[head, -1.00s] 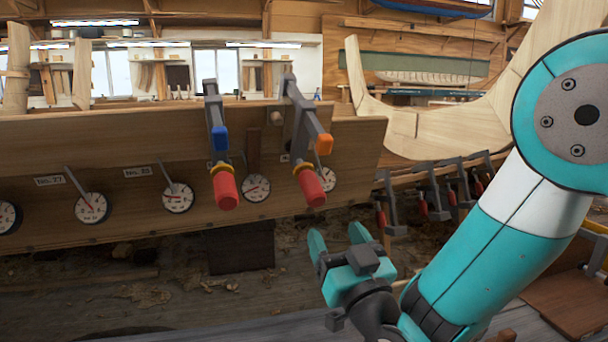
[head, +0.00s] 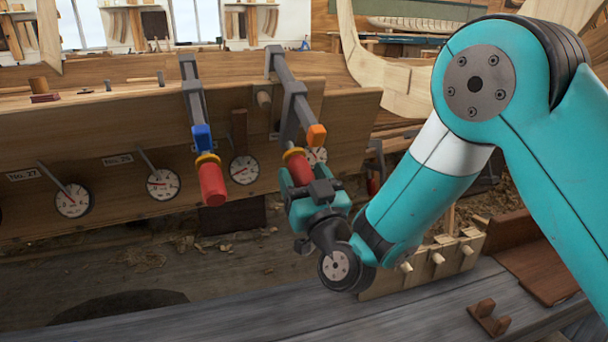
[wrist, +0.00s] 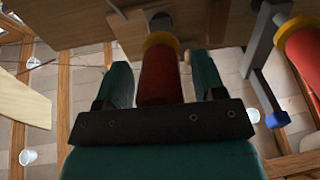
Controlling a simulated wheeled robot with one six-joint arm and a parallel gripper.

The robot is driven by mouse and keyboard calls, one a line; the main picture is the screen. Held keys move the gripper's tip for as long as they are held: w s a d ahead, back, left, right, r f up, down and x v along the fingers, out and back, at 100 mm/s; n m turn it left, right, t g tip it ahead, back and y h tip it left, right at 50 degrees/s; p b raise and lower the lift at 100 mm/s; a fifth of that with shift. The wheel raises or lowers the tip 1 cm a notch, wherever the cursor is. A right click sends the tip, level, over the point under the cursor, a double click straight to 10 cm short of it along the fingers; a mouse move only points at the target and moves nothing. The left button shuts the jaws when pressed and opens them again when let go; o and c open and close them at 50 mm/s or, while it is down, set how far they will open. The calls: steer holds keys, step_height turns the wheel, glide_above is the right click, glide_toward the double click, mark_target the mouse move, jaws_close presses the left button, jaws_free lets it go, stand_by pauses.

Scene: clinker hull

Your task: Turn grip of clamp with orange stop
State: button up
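The clamp with the orange stop (head: 316,134) hangs on the plank edge at right of centre in the head view. Its red grip (head: 294,154) points down toward my gripper (head: 316,188). In the wrist view the red grip (wrist: 160,72) stands between the two teal fingers (wrist: 160,80). Narrow gaps show on both sides, so my gripper looks open around it, not pressed on it. The lower part of the grip is hidden by the gripper's dark bar. A second clamp with a blue stop (head: 202,137) and red grip (head: 212,182) hangs to the left.
Round dials (head: 163,184) line the plank (head: 90,130). In the wrist view the neighbouring clamp's red grip (wrist: 305,52) and blue stop (wrist: 277,119) are close on the right. A grey bench top (head: 240,310) and a wooden rack with pegs (head: 425,265) lie below my arm.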

steer(key=c, duration=0.8)
steer(key=shift+f+m+b, duration=0.1)
steer(key=shift+m+b, duration=0.2)
steer(key=m+b, duration=0.2)
steer(key=m, duration=0.1)
steer(key=shift+f+y+b, duration=0.1)
steer(key=shift+y+b, duration=0.25)
steer(key=shift+y, duration=0.05)
steer(key=shift+m+y+b, duration=0.4)
steer(key=shift+m+b, duration=1.1)
steer(key=shift+m, duration=0.5)
steer(key=o, duration=0.9)
